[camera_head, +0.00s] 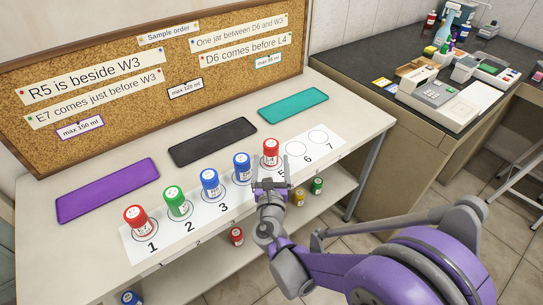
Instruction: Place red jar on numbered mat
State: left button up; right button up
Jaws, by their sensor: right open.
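The white numbered mat (324,148) lies along the front of the bench. A red jar (270,150) stands upright at its fifth place, where the number is mostly hidden by my gripper. My right gripper (270,184) is open at the near side of this jar, just below its label; whether the fingers touch it I cannot tell. Another red jar (137,220) stands on place 1, a green jar (176,202) on 2, a blue jar (211,183) on 3 and another blue jar (242,168) on the fourth place. My left gripper is not in view.
Purple (108,189), black (213,141) and teal (293,105) pads lie behind the mat, all empty. A cork board (120,75) with clue cards stands at the back. Below, a shelf holds red (236,236), yellow (299,198) and green (317,186) jars.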

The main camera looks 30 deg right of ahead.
jog(key=shift+s+a, duration=0.1)
jog(key=shift+s, duration=0.15)
jog(key=shift+s+d+m, duration=0.2)
jog(key=shift+s+m, duration=0.05)
jog(key=shift+m, duration=0.35)
jog(key=s+f+m+g+y, duration=0.1)
jog(key=s+f+m+g, duration=0.25)
jog(key=s+m, duration=0.4)
jog(key=s+f+m+g+y, duration=0.25)
jog(key=s+m+g, duration=0.2)
jog(key=m, duration=0.55)
jog(key=s+a+f+m+g+y, duration=0.1)
jog(key=s+a+f+m+y, duration=0.1)
jog(key=s+a+m, duration=0.3)
jog(key=s+a+f+m+g+y, duration=0.1)
jog(key=s+a+m+y, duration=0.3)
jog(key=s+a+m, duration=0.1)
jog(key=shift+a+f+m, duration=0.35)
jog(key=shift+a+m, duration=0.1)
jog(key=shift+a, duration=0.55)
